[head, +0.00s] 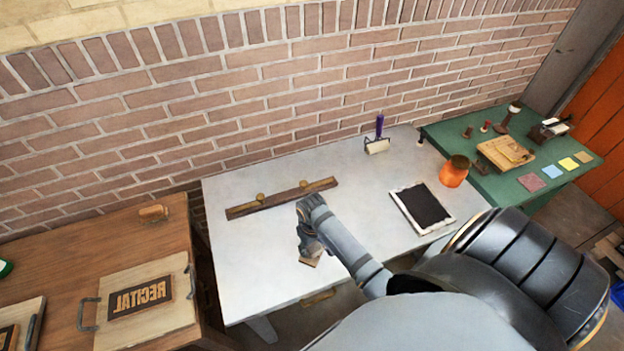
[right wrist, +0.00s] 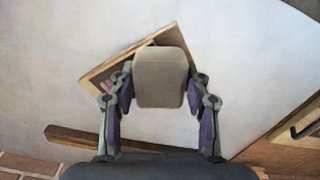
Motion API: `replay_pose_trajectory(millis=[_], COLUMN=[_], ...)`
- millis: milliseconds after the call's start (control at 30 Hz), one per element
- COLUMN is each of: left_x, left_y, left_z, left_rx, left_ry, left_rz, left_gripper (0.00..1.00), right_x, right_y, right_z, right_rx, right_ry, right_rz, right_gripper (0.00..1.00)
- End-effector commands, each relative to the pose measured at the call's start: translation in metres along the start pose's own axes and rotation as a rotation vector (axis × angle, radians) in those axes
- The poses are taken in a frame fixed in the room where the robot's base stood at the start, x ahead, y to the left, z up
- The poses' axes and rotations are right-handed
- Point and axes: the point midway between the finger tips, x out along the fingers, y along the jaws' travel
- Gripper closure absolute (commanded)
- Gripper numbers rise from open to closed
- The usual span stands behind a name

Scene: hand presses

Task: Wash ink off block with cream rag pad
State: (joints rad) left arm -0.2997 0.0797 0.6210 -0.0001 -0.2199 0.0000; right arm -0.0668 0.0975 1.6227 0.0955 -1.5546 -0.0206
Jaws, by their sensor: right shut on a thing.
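My right gripper (head: 308,246) is low over the grey-white table. In the right wrist view its fingers hold a greyish-cream pad (right wrist: 160,75) between them. Behind the pad is a tilted wooden piece with a pale edge (right wrist: 102,72) and a darker, reddish face, mostly hidden by the pad. Its wood also shows under the gripper in the head view (head: 310,261). I cannot tell whether the pad touches it. A dark block reading mirrored "RECITAL" (head: 140,297) lies on a handled board on the brown table at left. My left gripper is not in view.
A wooden rail with two brass knobs (head: 282,197) lies behind the gripper. An ink slab (head: 422,207), an orange jar (head: 454,171) and a roller (head: 377,145) stand to the right. A green table (head: 510,195) holds small items. The table's left part is clear.

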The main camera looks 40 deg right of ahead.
Motion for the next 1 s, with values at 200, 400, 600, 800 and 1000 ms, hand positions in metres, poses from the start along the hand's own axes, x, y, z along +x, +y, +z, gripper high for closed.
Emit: replay_pose_trajectory(millis=[200, 400, 600, 800, 1000], left_x=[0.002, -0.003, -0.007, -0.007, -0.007], left_y=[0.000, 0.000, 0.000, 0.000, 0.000], left_z=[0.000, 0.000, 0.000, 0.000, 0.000], left_rx=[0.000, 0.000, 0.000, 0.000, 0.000], left_ry=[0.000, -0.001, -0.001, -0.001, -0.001], left_rz=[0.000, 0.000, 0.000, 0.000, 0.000], left_gripper=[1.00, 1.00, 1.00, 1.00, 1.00], right_x=[0.004, 0.002, 0.001, 0.002, 0.003], right_y=[0.000, 0.006, 0.024, 0.027, 0.039], right_z=[0.000, -0.004, -0.013, -0.015, -0.022], right_rx=[0.000, 0.000, 0.000, 0.000, 0.000], right_ry=[0.000, 0.000, 0.000, 0.000, 0.000], right_rz=[0.000, 0.000, 0.002, 0.000, 0.003], right_gripper=[0.77, 0.77, 0.77, 0.77, 0.77])
